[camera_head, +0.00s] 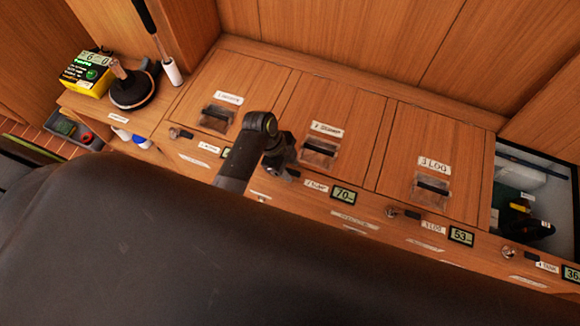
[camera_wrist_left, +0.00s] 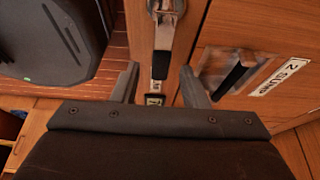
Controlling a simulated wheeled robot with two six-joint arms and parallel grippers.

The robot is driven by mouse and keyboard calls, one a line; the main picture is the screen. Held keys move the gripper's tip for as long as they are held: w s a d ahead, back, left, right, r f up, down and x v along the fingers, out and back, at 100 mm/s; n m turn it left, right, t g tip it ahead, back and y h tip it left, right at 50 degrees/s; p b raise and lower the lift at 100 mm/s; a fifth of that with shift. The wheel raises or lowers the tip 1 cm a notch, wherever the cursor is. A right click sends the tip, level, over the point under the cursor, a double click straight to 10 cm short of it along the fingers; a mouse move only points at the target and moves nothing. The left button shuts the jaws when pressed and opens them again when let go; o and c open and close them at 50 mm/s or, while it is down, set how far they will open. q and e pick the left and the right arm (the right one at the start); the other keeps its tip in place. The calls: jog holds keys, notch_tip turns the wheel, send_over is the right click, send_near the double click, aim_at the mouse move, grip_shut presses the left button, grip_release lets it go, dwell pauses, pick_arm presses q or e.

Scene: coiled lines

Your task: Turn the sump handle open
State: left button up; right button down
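The sump handle (camera_wrist_left: 165,22) is a metal lever with a dark end on the front panel, at the top middle of the left wrist view. The lid marked 2 SUMP (camera_head: 338,115) is shut; its label (camera_wrist_left: 280,77) also shows in the left wrist view. My left gripper (camera_head: 281,165) hangs over the front edge of this lid and hides the handle in the head view. In the left wrist view its fingers (camera_wrist_left: 160,88) are apart with nothing between them. The handle lies beyond the fingertips; contact is not visible. My right gripper is not in view.
Similar handles sit on the panel by lid 1 (camera_head: 180,133) and lid 3 LOG (camera_head: 400,213). A display reading 70 (camera_head: 343,195) is right of the sump label. An open bin (camera_head: 535,190) is at right. A yellow box (camera_head: 88,73) stands at upper left.

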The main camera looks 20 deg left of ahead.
pick_arm(q)
jog(key=shift+f, duration=0.15)
grip_shut()
dwell(0.5)
